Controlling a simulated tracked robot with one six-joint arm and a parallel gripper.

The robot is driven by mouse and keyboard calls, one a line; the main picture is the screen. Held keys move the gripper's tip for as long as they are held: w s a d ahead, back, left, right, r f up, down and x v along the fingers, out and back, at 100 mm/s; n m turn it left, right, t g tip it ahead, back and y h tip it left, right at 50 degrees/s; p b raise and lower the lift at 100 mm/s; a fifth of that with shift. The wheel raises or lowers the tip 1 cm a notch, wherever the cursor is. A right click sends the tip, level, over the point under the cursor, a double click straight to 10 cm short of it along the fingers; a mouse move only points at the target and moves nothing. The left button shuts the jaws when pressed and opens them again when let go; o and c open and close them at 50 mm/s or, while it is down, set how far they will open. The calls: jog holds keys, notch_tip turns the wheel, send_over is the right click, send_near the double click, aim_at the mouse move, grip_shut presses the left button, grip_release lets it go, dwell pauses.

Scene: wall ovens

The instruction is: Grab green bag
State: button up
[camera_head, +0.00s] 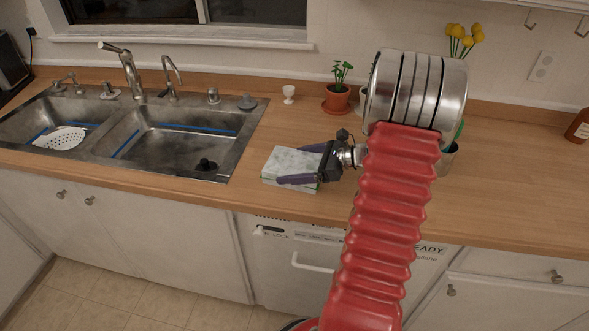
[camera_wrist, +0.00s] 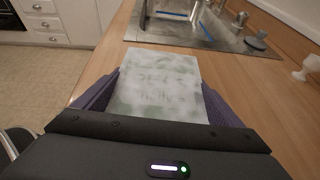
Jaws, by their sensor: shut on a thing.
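A pale green and white box-shaped packet (camera_head: 289,162) with a green lower edge is at the front of the wooden counter, right of the sink. It is the only thing I see that fits the green bag. My gripper (camera_head: 297,164) reaches it from the right, and its two purple fingers are shut on the packet's sides. In the wrist view the packet (camera_wrist: 160,84) lies between the two fingers (camera_wrist: 160,97), with blurred marks on its top. I cannot tell whether it rests on the counter or is slightly raised.
A double steel sink (camera_head: 190,135) with a white colander (camera_head: 60,138) is to the left. A white egg cup (camera_head: 289,93), a potted plant (camera_head: 337,97) and yellow flowers (camera_head: 464,40) stand at the back. A bottle (camera_head: 578,127) is far right. The right counter is mostly clear.

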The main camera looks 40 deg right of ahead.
aim_at(294, 164)
jog(key=shift+r, duration=0.1)
notch_tip(294, 164, up, 10)
jog(key=shift+f, duration=0.1)
dwell(0.5)
dwell(0.4)
